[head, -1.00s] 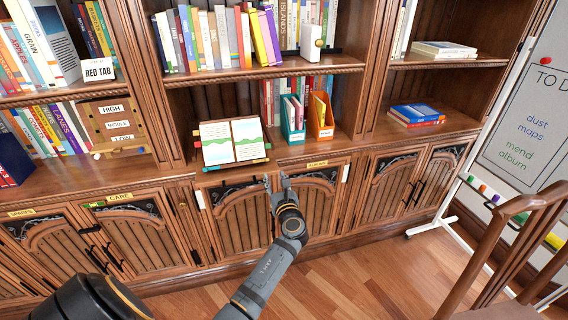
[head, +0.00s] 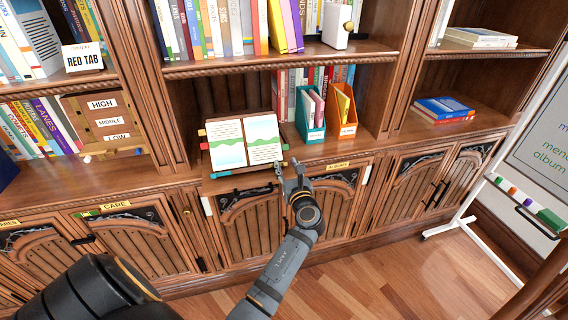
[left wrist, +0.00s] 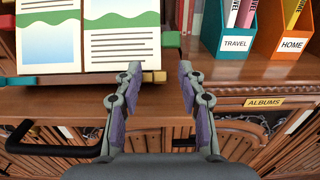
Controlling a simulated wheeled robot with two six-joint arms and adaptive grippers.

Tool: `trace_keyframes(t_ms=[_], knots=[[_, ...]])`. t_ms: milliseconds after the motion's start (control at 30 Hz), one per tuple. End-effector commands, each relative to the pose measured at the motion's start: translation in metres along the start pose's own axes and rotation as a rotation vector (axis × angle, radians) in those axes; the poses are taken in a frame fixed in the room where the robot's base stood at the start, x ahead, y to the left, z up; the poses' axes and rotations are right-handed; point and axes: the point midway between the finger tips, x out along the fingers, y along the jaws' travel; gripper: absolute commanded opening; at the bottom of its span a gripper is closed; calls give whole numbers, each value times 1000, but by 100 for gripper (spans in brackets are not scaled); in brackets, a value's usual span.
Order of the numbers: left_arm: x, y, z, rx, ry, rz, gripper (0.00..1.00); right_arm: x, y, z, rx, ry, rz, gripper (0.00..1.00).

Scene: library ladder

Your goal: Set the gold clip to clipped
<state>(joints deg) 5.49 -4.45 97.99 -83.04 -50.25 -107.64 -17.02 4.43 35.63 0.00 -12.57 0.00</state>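An open book (head: 243,143) with green and white pages rests on a stand on the cabinet ledge; it also shows in the left wrist view (left wrist: 120,35). Small coloured pieces sit at the stand's sides. A gold-yellow piece, which looks like the gold clip (left wrist: 159,76), is at the stand's lower right, just beyond my left fingertips. Whether it is clipped cannot be told. My left gripper (head: 289,168) is open and empty, in front of the book's lower right corner. In the left wrist view its fingers (left wrist: 158,75) stand apart. My right gripper is out of view.
An orange file box (head: 346,122) and a teal one (head: 312,128) stand right of the book. A wooden board (head: 104,118) marked HIGH, MIDDLE and LOW is at left. Cabinet doors with dark handles lie below the ledge (left wrist: 220,82). A whiteboard stand (head: 485,205) is at right.

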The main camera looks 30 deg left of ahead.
Motion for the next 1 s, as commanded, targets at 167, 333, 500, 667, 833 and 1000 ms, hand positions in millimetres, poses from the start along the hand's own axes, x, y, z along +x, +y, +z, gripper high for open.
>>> trace_keyframes(t_ms=[167, 333, 500, 667, 833, 1000], knots=[[0, 0, 0, 0, 0, 0, 40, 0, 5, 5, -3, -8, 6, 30], [0, 0, 0, 0, 0, 0, 21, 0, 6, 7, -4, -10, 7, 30], [0, 0, 0, 0, 0, 0, 0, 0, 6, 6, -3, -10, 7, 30], [0, 0, 0, 0, 0, 0, 0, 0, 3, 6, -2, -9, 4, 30], [1, 0, 1, -17, 0, 12, 0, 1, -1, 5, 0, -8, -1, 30], [3, -1, 4, -76, -2, 52, 0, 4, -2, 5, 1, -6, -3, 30]])
